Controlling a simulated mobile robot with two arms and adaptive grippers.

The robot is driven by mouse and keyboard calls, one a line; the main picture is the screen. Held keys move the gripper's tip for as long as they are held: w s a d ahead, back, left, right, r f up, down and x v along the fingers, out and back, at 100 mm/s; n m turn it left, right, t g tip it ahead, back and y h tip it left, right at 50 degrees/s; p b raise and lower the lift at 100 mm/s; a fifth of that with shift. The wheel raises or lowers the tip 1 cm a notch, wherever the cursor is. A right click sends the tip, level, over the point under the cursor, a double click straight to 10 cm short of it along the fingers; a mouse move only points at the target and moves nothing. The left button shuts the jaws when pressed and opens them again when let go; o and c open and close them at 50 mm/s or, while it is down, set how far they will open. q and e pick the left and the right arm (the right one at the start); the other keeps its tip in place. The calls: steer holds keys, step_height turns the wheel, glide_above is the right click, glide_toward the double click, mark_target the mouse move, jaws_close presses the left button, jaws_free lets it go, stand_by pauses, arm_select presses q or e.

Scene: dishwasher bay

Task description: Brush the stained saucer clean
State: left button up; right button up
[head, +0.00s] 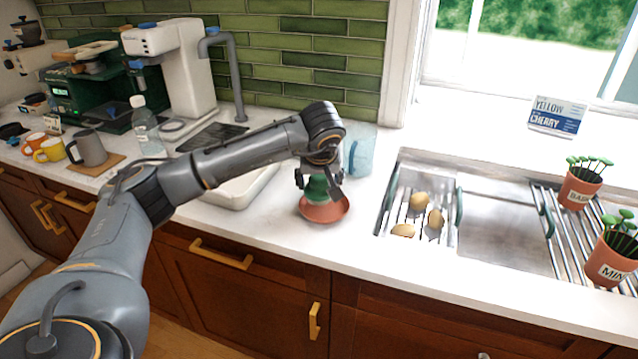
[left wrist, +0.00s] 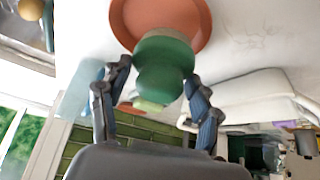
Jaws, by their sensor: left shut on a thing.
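The saucer (head: 327,212) is a round terracotta dish on the white counter, left of the sink. In the left wrist view the saucer (left wrist: 130,15) is partly covered by a green brush (left wrist: 163,65). My left gripper (head: 318,184) is shut on the green brush (head: 317,188), with a finger on either side of it. The brush points down over the saucer, and its lower end appears to meet the dish. I cannot tell whether it presses on it. No stain can be made out on the part that shows. My right gripper is not in view.
Right of the saucer is a sink (head: 505,232) with several potatoes (head: 420,200) in its left strainer. A translucent blue container (head: 359,152) stands just behind the gripper. A white tray (head: 232,190) lies to the left. Potted herbs (head: 580,187) stand at the far right.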

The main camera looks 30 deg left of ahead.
arm_select(q)
steer(key=shift+r, duration=0.75)
steer(key=shift+r+p, duration=0.7)
steer(key=shift+p, duration=0.15)
steer(key=shift+r+p, duration=0.65)
steer(key=shift+r, duration=0.25)
steer(key=shift+a, duration=0.1)
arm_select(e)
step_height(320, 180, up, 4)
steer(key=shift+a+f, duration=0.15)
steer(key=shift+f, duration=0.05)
